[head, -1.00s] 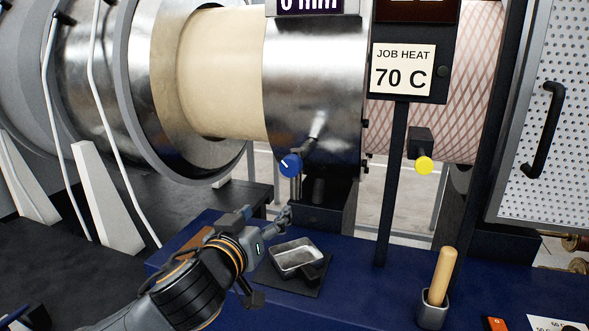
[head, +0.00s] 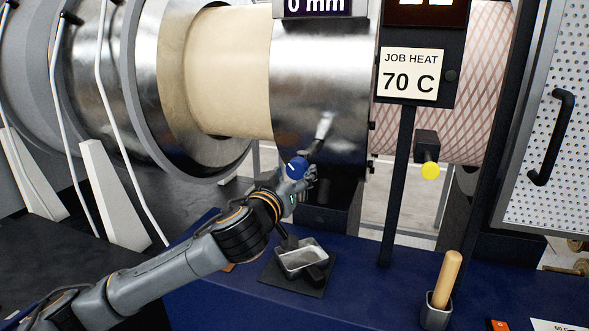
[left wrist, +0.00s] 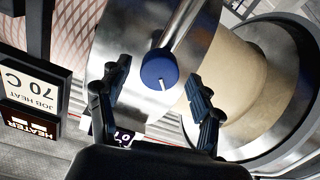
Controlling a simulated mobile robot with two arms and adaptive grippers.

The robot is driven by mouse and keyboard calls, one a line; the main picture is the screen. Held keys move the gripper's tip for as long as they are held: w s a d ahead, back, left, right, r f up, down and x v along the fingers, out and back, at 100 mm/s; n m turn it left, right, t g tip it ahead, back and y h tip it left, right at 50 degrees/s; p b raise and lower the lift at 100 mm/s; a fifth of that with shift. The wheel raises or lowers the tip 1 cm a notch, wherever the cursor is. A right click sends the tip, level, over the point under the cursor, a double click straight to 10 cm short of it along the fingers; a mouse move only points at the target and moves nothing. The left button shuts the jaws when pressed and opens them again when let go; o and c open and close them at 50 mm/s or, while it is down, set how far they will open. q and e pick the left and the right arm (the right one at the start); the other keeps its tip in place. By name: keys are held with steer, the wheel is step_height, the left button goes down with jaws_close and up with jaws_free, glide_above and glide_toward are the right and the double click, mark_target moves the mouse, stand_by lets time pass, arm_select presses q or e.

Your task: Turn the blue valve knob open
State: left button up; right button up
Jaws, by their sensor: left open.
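The blue valve knob (head: 298,165) sits on a metal stem in front of the steel cylinder in the head view. In the left wrist view the round blue knob (left wrist: 159,68) with a white pointer mark shows in front of the gap between my fingers. My left gripper (head: 305,180) is at the knob in the head view, partly covering its lower side. In the left wrist view my left gripper (left wrist: 158,90) is open, one finger on each side of the knob. Whether a finger touches it I cannot tell. My right gripper is not in view.
A small metal tray (head: 290,260) on a dark pad lies below my left arm. A wooden-handled tool (head: 447,280) stands in a holder at the right.

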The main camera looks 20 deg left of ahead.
arm_select(q)
steer(key=shift+w, duration=0.65)
steer(key=c, duration=1.1)
steer(key=shift+c, duration=0.2)
